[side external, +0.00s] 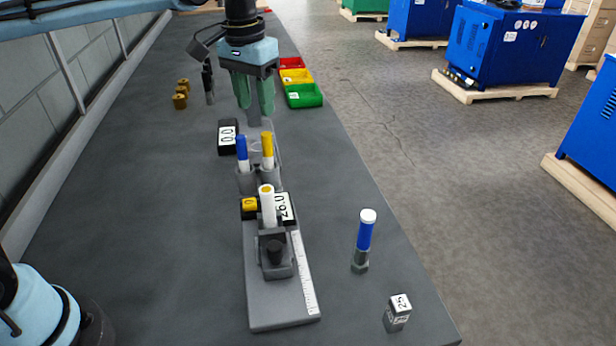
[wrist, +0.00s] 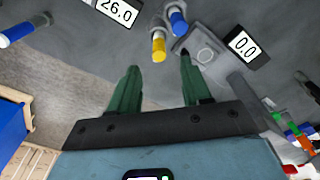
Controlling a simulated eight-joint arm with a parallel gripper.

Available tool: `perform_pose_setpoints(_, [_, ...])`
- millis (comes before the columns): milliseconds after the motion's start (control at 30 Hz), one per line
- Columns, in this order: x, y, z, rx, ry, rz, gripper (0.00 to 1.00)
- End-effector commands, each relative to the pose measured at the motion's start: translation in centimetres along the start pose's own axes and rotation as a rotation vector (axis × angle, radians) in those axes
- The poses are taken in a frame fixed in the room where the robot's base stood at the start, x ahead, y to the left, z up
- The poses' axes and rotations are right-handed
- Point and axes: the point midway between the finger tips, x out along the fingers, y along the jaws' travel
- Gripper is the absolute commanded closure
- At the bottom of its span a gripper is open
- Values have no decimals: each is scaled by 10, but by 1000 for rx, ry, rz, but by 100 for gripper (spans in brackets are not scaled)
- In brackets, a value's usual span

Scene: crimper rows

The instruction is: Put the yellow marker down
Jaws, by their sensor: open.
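The yellow marker (side external: 267,145), yellow above with a white lower part, stands upright in a grey holder in the side external view. It also shows in the wrist view (wrist: 159,48), ahead of the fingertips. My gripper (side external: 255,108) has two green fingers, spread apart with nothing between them. It hangs above and beyond the yellow marker, apart from it. The wrist view shows the gripper (wrist: 160,68) open and empty as well. A blue marker (side external: 242,150) stands in a holder just left of the yellow one.
A white marker with a yellow end (side external: 267,208) stands on the grey fixture (side external: 270,316). Another blue marker (side external: 365,235) stands at right near a small block (side external: 397,314). Displays read 26.0 (side external: 284,207) and 0.0 (side external: 227,136). Coloured bins (side external: 304,96) line the back.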

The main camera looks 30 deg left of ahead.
Motion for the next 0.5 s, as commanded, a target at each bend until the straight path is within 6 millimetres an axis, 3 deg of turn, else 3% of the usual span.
perform_pose_setpoints(267, [-8,-11,60,-1,191,6,52])
perform_pose_setpoints(500, [9,-19,116,0,361,4,52])
